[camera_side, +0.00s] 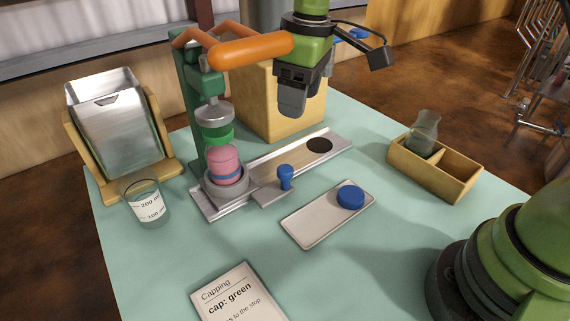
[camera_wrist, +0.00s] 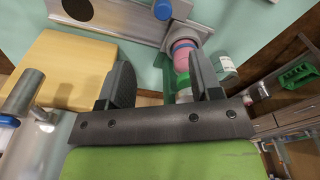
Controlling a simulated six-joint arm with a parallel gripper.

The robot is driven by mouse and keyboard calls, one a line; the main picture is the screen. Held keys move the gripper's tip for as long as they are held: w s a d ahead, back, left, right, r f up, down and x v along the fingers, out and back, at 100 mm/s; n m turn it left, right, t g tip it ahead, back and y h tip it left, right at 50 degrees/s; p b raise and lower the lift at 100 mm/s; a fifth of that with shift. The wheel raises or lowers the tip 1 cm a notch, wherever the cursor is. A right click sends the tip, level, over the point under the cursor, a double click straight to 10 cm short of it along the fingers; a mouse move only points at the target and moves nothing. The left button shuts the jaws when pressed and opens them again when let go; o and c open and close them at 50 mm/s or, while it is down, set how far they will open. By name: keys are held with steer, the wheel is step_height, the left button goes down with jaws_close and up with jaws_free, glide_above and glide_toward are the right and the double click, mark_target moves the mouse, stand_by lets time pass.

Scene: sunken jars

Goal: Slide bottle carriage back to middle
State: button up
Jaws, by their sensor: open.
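The bottle carriage (camera_side: 240,189) is at the left end of the metal rail (camera_side: 265,165), under the green press (camera_side: 190,100). A pink bottle (camera_side: 224,160) with a blue band stands upright in its grey cup; the bottle also shows in the wrist view (camera_wrist: 183,52). The carriage's blue knob (camera_side: 285,174) sticks up at its front right, and shows at the top edge of the wrist view (camera_wrist: 163,9). My gripper (camera_side: 292,103) is open and empty, above and behind the rail. In the wrist view my gripper (camera_wrist: 163,86) has its fingers wide apart.
The press has an orange lever (camera_side: 248,50) and a green cap (camera_side: 218,134) above the bottle. A wooden block (camera_side: 262,100) stands behind the rail. A tray (camera_side: 310,223) with a blue cap (camera_side: 350,197) lies in front. A beaker (camera_side: 148,205) stands left, a wooden box (camera_side: 455,177) right.

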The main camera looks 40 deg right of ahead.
steer(key=n, duration=0.2)
glide_above(285, 168)
steer(key=shift+g+h, duration=0.3)
steer(key=shift+g, duration=0.1)
step_height(285, 168, down, 6)
steer(key=shift+r, duration=0.25)
step_height(285, 168, down, 9)
steer(key=shift+f, duration=0.15)
